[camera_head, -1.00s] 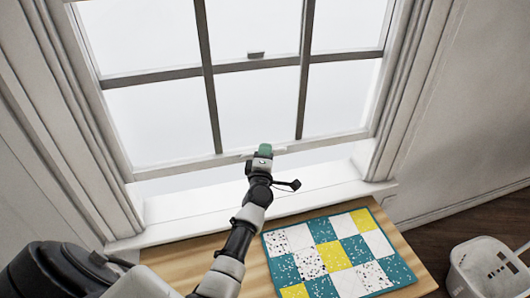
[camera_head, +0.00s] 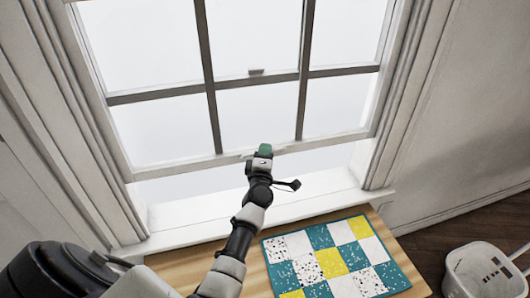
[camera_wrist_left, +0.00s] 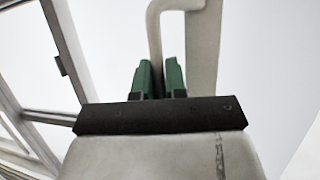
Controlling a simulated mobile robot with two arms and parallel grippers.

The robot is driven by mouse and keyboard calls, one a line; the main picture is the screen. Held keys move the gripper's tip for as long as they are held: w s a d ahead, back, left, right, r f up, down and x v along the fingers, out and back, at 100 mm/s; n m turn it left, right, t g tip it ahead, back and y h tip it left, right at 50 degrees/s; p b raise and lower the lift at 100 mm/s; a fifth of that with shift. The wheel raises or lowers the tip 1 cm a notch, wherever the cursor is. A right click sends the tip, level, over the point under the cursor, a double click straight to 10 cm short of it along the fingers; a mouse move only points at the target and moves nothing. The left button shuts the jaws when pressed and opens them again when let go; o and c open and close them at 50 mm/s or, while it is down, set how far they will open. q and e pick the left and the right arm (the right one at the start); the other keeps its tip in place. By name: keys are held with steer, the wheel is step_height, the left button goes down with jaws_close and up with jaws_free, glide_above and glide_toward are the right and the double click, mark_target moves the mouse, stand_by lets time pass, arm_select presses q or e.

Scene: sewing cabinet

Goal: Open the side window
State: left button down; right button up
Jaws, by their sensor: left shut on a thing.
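The window's lower sash (camera_head: 200,164) is raised, with a gap (camera_head: 200,184) between its bottom rail and the white sill (camera_head: 200,212). My left gripper (camera_head: 265,149), with green fingertips, is at the middle of that bottom rail. It is shut on the sash's pale handle. In the left wrist view the green fingers (camera_wrist_left: 158,78) stand close together at the curved handle (camera_wrist_left: 154,30); the exact contact is partly hidden. A small latch (camera_head: 256,71) shows higher up, behind the glass bars. My right gripper is not in view.
A wooden tabletop (camera_head: 215,270) stands below the sill, with a teal, white and yellow patchwork mat (camera_head: 330,262) on it. A white basket (camera_head: 485,270) stands on the dark floor at the right. White window casing (camera_head: 70,130) flanks the opening.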

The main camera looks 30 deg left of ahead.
arm_select(q)
steer(key=shift+r, duration=0.15)
steer(key=c, duration=1.2)
jaws_free()
steer(key=v, duration=1)
steer(key=shift+s+d, duration=0.2)
steer(key=shift+s, duration=0.15)
steer(key=shift+f, duration=0.2)
